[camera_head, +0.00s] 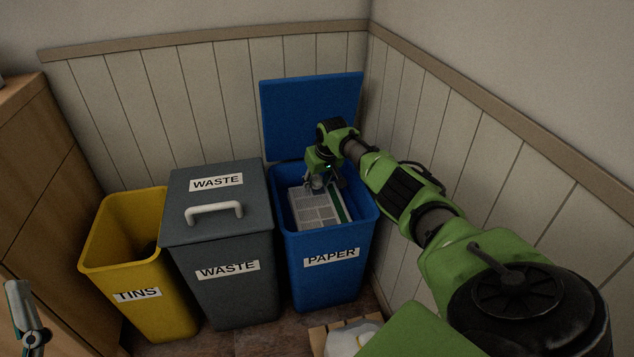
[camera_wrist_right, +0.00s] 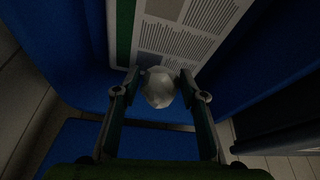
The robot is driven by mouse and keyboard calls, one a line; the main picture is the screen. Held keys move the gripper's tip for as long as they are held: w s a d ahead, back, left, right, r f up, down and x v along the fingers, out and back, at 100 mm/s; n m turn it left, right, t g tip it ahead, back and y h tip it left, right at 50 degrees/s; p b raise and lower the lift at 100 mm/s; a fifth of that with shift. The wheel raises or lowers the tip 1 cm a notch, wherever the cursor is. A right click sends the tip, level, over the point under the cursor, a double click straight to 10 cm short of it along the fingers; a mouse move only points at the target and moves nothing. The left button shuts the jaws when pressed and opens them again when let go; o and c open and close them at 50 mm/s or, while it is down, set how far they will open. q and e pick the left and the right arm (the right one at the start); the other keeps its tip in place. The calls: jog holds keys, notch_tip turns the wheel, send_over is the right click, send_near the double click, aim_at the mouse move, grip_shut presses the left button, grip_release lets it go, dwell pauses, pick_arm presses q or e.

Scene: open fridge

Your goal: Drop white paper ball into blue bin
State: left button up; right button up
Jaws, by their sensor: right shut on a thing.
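The blue bin (camera_head: 322,280), labelled PAPER, stands at the centre right with its lid (camera_head: 312,115) raised against the wall. My right gripper (camera_head: 318,186) points down into the bin's opening. In the right wrist view the right gripper (camera_wrist_right: 160,84) is shut on the white paper ball (camera_wrist_right: 158,92), which sits between its fingertips. The ball is hard to make out in the head view. Printed paper (camera_head: 318,208) lies inside the bin below the gripper and also shows in the wrist view (camera_wrist_right: 180,35). Part of my left gripper (camera_head: 28,325) shows at the lower left edge; its jaw state is unclear.
A grey WASTE bin (camera_head: 225,290) with a closed lid stands left of the blue bin. An open yellow TINS bin (camera_head: 150,310) stands further left, beside a wooden cabinet (camera_head: 45,170). A box with white contents (camera_head: 345,338) is at the bottom. Panelled walls close the corner.

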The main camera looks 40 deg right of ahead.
jog(key=o, duration=0.8)
jog(key=shift+o, duration=0.2)
jog(key=v, duration=1.2)
jog(key=shift+w, duration=0.1)
